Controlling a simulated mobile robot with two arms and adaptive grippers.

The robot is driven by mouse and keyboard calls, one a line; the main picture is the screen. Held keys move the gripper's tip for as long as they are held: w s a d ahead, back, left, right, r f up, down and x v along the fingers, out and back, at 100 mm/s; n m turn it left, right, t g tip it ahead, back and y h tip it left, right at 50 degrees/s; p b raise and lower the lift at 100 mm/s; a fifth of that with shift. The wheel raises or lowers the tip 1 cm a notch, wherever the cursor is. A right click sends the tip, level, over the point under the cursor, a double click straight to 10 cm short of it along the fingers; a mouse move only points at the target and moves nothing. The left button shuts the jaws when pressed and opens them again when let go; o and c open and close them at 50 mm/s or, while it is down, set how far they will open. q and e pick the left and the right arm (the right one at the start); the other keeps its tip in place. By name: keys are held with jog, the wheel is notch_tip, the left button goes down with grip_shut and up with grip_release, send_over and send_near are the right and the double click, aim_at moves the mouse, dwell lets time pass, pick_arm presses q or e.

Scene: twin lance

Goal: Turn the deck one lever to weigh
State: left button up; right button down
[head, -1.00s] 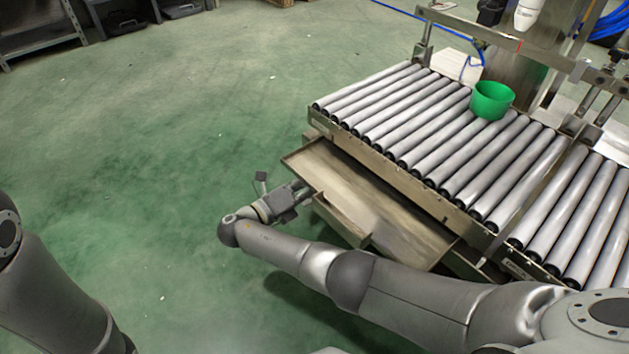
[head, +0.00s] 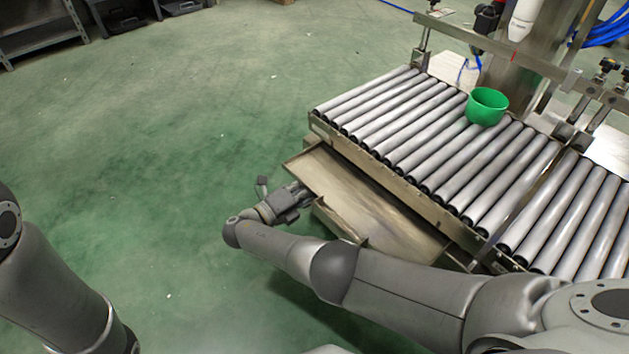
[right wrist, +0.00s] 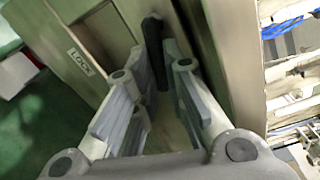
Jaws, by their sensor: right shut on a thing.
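A black lever (right wrist: 153,45) stands in the right wrist view beside a metal panel with a LOCK label (right wrist: 79,62). My right gripper (right wrist: 163,68) has its two fingers on either side of this lever and is shut on it. In the head view my right gripper (head: 303,194) is at the left end of the roller deck's frame, beside the metal tray below the rollers. The lever is hidden there. No label reading "weigh" shows. My left gripper is out of view; only part of my left arm shows at the lower left.
The roller deck (head: 400,125) fills the right side, with a green bucket (head: 487,106) on its rollers. A metal tray (head: 370,205) juts out under its near edge. Shelving (head: 40,35) stands far left. The green floor between is clear.

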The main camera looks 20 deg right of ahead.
jog(key=c, duration=1.5)
grip_release()
